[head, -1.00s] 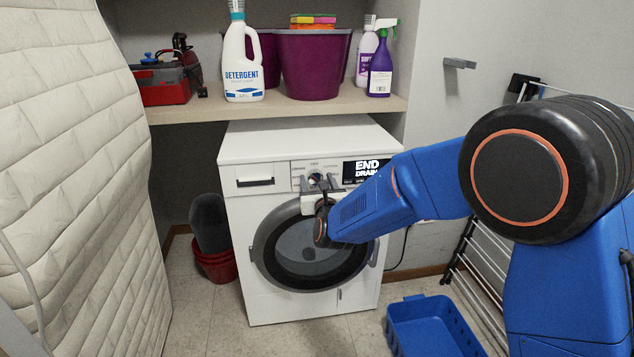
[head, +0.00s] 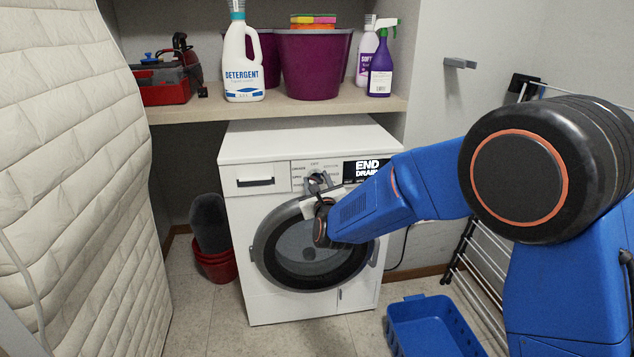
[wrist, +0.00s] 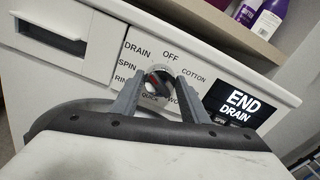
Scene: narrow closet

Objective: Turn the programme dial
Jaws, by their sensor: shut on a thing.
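The white washing machine (head: 239,203) stands under the shelf with its round door closed. Its programme dial (wrist: 157,83) is on the front panel, ringed by labels such as DRAIN, OFF, COTTON, SPIN and QUICK. A red mark shows on the dial. My gripper (wrist: 156,92) has its two grey fingers on either side of the dial, shut on it, and sits tilted relative to the panel. In the head view my gripper (head: 320,186) partly hides the dial. The display (wrist: 240,106) reads END, DRAIN.
A quilted panel (head: 80,180) stands at left, a red bucket (head: 215,267) beside the machine. A blue basket (head: 432,325) lies on the floor at right.

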